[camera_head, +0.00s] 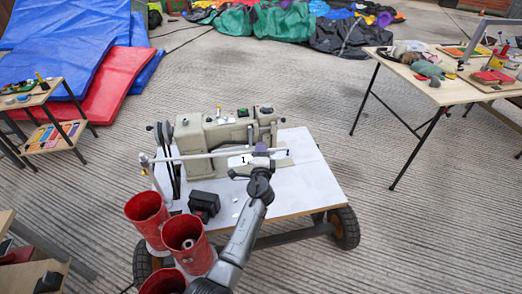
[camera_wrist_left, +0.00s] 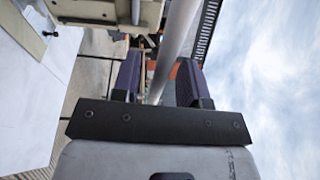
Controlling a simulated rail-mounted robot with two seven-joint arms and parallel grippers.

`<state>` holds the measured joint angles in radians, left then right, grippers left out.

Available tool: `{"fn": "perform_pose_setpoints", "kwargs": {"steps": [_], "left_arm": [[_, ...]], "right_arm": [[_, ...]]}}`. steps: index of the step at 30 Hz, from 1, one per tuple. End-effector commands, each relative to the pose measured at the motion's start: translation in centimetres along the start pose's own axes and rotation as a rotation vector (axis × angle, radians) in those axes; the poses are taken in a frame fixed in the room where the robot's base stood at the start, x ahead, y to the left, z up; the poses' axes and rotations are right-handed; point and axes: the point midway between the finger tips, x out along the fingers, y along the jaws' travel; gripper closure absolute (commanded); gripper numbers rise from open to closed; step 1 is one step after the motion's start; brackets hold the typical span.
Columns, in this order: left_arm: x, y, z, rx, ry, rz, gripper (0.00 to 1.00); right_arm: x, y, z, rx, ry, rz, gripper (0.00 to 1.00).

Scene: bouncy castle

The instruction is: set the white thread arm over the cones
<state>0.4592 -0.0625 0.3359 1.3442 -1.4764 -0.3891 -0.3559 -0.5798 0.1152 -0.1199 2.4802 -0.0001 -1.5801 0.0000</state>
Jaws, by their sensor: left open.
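The white thread arm (camera_head: 205,155) is a long pale rod. It runs sideways in front of the sewing machine (camera_head: 215,130), from a thin post at the left to my left gripper (camera_head: 262,149). In the left wrist view the rod (camera_wrist_left: 176,45) passes between the two purple-padded fingers of my left gripper (camera_wrist_left: 160,80), which are open around it. The red cones (camera_head: 147,207), (camera_head: 187,240), (camera_head: 164,282) stand at the cart's front left, away from the rod's gripper end. My right gripper is not in view.
The machine stands on a white-topped wheeled cart (camera_head: 312,185) with a small black box (camera_head: 204,204) on it. A table with tools (camera_head: 455,92) is at the right and a small shelf (camera_head: 50,130) at the left.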

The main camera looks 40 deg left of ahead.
Motion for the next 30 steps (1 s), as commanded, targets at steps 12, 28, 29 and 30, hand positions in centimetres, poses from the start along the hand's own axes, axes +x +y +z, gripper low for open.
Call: {"fn": "perform_pose_setpoints", "kwargs": {"steps": [12, 28, 29, 30], "left_arm": [[2.3, 0.0, 0.0, -0.001, -0.001, 0.0, 0.6], [2.2, 0.0, 0.0, -0.001, -0.001, 0.0, 0.89], [2.2, 0.0, 0.0, -0.001, -0.001, 0.0, 0.92], [2.2, 0.0, 0.0, -0.001, -0.001, 0.0, 0.96]], "right_arm": [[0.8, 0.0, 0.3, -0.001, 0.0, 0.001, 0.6], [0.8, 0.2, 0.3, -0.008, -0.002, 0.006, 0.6], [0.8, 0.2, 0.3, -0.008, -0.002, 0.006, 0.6], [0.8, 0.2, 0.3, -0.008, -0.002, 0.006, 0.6]]}}
